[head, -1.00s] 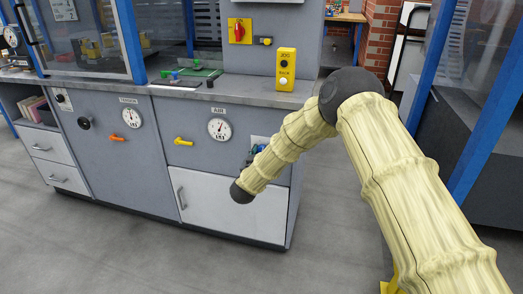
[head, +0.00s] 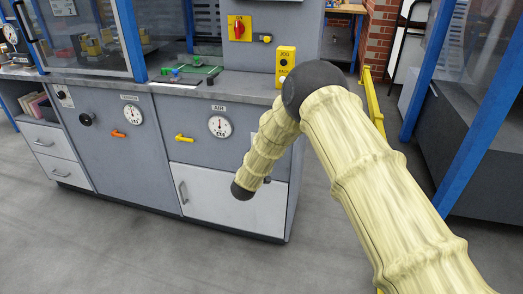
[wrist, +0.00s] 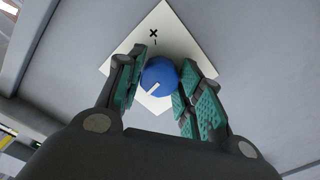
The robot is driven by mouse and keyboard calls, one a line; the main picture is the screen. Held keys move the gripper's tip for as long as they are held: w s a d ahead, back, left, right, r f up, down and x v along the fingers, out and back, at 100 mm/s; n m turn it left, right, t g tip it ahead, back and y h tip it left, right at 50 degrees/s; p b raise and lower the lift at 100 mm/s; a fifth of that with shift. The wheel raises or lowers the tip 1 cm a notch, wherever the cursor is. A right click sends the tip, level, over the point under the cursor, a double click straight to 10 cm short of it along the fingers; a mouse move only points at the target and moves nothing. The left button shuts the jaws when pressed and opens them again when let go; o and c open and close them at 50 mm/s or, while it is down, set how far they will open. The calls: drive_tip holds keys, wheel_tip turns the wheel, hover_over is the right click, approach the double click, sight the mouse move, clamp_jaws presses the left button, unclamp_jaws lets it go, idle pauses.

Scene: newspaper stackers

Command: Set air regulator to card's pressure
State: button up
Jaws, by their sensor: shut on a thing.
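The blue regulator knob (wrist: 160,77) shows in the wrist view on a white square plate (wrist: 176,30) fixed to the grey panel. The knob has a white pointer mark toward the lower part of the picture. The plate bears a dark cross-like mark above the knob. My gripper (wrist: 163,80) has its green-padded fingers on either side of the knob, shut on it. In the head view, the AIR gauge (head: 220,127) is a white dial on the grey cabinet; its reading is too small to tell. My arm hides the knob and gripper there. I cannot make out a pressure card.
A yellow lever (head: 184,138) sits left of the AIR gauge. The TENSION gauge (head: 132,114) and an orange lever (head: 117,134) are further left. Open floor lies in front.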

drive_tip(key=o, duration=1)
drive_tip(key=shift+o, duration=0.2)
drive_tip(key=v, duration=1.2)
